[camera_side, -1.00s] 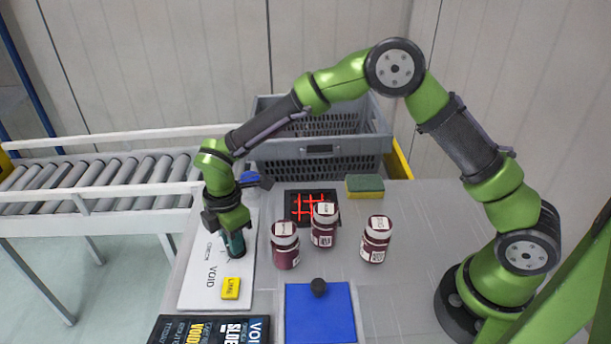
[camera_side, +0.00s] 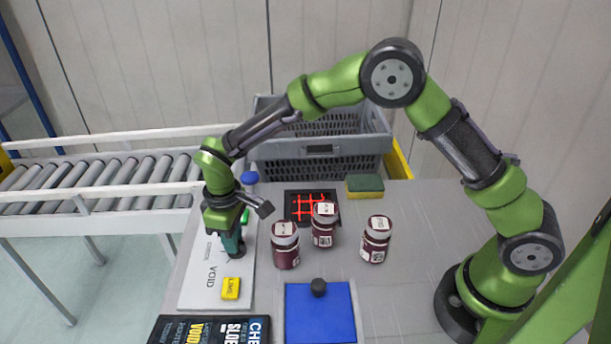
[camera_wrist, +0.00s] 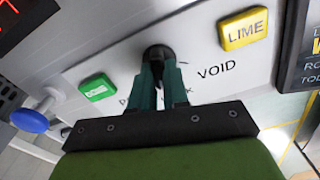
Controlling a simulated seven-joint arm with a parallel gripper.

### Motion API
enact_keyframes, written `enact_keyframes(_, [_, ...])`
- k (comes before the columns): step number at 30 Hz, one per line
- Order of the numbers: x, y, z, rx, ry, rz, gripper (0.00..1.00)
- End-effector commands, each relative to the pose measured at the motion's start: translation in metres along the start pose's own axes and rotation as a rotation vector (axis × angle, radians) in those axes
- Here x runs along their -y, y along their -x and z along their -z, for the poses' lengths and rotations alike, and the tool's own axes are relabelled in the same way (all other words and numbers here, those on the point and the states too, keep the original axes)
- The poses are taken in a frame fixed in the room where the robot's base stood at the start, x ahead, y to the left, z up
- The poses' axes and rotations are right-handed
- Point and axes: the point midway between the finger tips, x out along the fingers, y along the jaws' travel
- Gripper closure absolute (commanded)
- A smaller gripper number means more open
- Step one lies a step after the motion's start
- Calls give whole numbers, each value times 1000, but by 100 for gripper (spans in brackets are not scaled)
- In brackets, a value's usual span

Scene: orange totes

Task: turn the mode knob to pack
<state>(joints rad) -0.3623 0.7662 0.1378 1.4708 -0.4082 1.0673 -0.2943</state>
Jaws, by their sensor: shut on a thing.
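The mode knob (camera_wrist: 157,53) is a dark round knob on a white panel (camera_wrist: 205,52). It also shows as a dark shape at the fingertips in the side view (camera_side: 236,254). My gripper (camera_wrist: 159,72) points down at the panel (camera_side: 203,288), its teal fingers shut on the knob from both sides. In the side view my gripper (camera_side: 234,246) stands upright over the panel. VOID is printed right of the knob in the wrist view. Another label below the knob is mostly covered by the fingers. The knob's pointer is hidden, so its setting cannot be read.
The panel has a yellow LIME button (camera_wrist: 243,29) and a green button (camera_wrist: 97,88). A blue knob (camera_wrist: 29,120) is beyond its end. Dark red jars (camera_side: 285,250) stand close right of my gripper. A black board (camera_side: 210,330) and blue plate (camera_side: 320,320) lie in front.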

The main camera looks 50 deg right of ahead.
Motion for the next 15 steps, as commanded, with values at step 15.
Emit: enact_keyframes(15, [-2, 0, -1, 1, -484, 0, 100])
